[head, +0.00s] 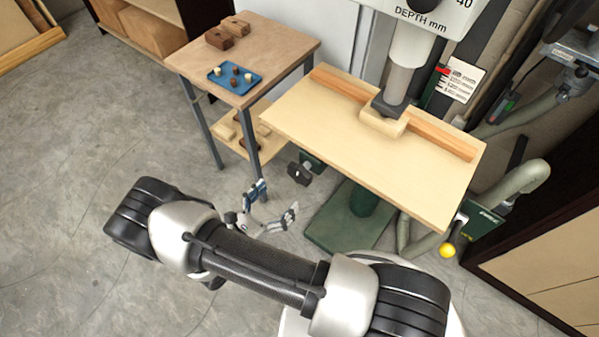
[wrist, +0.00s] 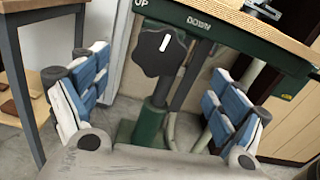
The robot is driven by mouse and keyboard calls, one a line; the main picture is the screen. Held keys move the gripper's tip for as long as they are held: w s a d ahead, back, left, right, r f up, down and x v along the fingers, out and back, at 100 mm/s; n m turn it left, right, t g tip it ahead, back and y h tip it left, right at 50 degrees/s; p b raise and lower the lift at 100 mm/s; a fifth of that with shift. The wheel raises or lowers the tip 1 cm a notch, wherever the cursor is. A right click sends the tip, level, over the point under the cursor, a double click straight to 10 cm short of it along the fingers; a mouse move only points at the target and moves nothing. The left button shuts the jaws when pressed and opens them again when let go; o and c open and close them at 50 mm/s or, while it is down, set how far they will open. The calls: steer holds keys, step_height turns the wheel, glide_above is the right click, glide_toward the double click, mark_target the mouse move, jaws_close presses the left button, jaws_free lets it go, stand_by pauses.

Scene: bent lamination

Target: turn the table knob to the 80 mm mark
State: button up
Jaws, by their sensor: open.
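The table knob (head: 299,174) is black and lobed, below the left edge of the drill press table (head: 330,135). In the wrist view the knob (wrist: 154,58) shows a white line pointing up and slightly right, between the words UP and DOWN on the green table frame (wrist: 225,40). My gripper (head: 276,202) is open and empty, in front of the knob and apart from it. In the wrist view its blue-padded fingers (wrist: 158,100) stand wide apart, left and right below the knob. The depth scale (head: 420,18) is cut off at the top; only "40" and "DEPTH mm" read clearly.
A side table (head: 275,40) with a blue tray (head: 247,78) and wooden blocks (head: 226,33) stands left of the press. A wood block (head: 384,124) sits under the spindle. Open floor (head: 80,150) lies left.

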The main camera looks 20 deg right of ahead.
mark_target(297, 176)
steer(key=x, duration=1)
steer(key=shift+w+d+b, duration=0.1)
steer(key=shift+d+b, duration=0.05)
steer(key=shift+b, duration=0.25)
steer(key=c, duration=1.1)
steer(key=shift+o, duration=0.2)
steer(key=shift+n, duration=0.6)
